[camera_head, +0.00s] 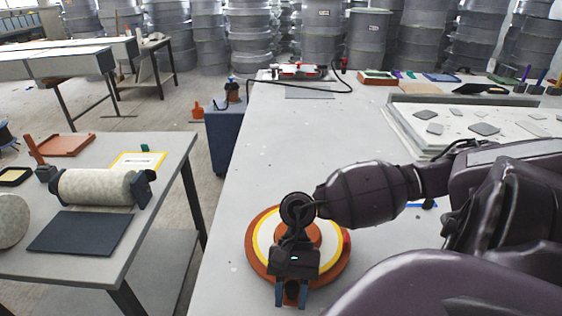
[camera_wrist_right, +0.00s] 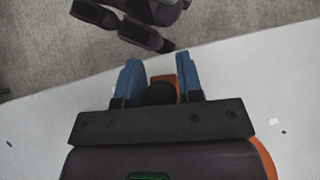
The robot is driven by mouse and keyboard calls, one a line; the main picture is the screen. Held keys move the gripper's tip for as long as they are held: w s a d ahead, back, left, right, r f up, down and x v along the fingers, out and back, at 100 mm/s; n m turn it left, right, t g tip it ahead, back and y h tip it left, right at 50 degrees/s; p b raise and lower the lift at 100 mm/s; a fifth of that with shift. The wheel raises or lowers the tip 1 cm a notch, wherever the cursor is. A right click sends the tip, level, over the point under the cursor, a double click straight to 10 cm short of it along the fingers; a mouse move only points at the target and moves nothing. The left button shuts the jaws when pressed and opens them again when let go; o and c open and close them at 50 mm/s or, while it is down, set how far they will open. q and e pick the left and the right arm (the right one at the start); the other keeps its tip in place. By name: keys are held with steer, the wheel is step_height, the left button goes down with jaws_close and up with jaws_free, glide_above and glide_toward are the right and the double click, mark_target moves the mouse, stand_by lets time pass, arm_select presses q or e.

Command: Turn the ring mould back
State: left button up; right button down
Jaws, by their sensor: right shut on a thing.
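The ring mould (camera_head: 257,253) is a round orange disc with a yellow edge and a pale ring inside it. It lies flat near the front edge of the grey table, and my right arm and gripper hide much of its middle and right. My right gripper (camera_head: 291,296) points down at the mould's near side. Its blue fingers (camera_wrist_right: 160,82) are shut on an orange part of the mould with a dark round piece, seen between them in the wrist view. My left gripper does not show in the head view.
A side table at the left holds a stone-coloured roller (camera_head: 95,187), a dark sheet (camera_head: 80,233) and an orange tray (camera_head: 64,145). A pale tray with grey pieces (camera_head: 484,128) lies at the right. The table's middle, beyond the mould, is clear.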

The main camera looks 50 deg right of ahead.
steer(key=shift+s+d, duration=0.2)
steer(key=shift+s, duration=0.05)
steer(key=shift+n, duration=0.3)
steer(key=c, duration=1.1)
jaws_free()
steer(key=shift+o, duration=0.9)
